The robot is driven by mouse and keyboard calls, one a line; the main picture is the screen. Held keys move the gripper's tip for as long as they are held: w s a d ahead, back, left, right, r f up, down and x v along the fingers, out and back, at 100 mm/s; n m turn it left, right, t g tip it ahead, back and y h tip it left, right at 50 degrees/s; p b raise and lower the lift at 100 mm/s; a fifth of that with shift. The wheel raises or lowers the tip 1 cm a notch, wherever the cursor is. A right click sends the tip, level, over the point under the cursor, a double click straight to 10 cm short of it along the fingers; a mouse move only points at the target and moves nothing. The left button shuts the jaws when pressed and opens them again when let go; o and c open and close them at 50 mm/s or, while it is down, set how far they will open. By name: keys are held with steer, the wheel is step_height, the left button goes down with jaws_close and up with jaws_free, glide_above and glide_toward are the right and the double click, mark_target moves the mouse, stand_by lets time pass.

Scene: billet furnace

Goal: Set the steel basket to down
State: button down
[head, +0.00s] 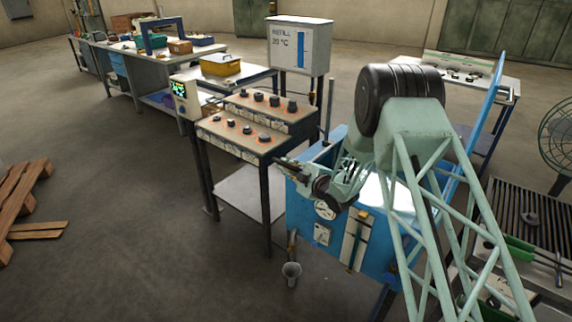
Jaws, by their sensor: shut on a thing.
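The blue tank (297,206) stands right of centre, with round gauges and a slotted pale plate with an orange-topped pointer (362,214) on its front. My gripper (292,164) is at the tank's upper left corner, beside the right edge of the knob console. It is shut on a small dark handle-like part, too small and dark to make out clearly. My arm covers much of the tank top. I cannot make out the steel basket, so its height is not clear.
The console (250,140) with several knobs stands left of the tank. A temperature cabinet (299,45) is behind. A grated bench (535,215) and a fan (558,135) are at right. A wooden pallet (22,190) lies far left. The floor between is clear.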

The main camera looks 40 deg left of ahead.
steer(key=shift+s+d+f, duration=0.1)
steer(key=shift+f, duration=0.4)
steer(key=c, duration=2.6)
jaws_free()
steer(key=shift+r, duration=0.15)
steer(key=shift+d+r, duration=0.1)
steer(key=shift+r, duration=0.05)
steer(key=v, duration=1.1)
steer(key=shift+d, duration=0.3)
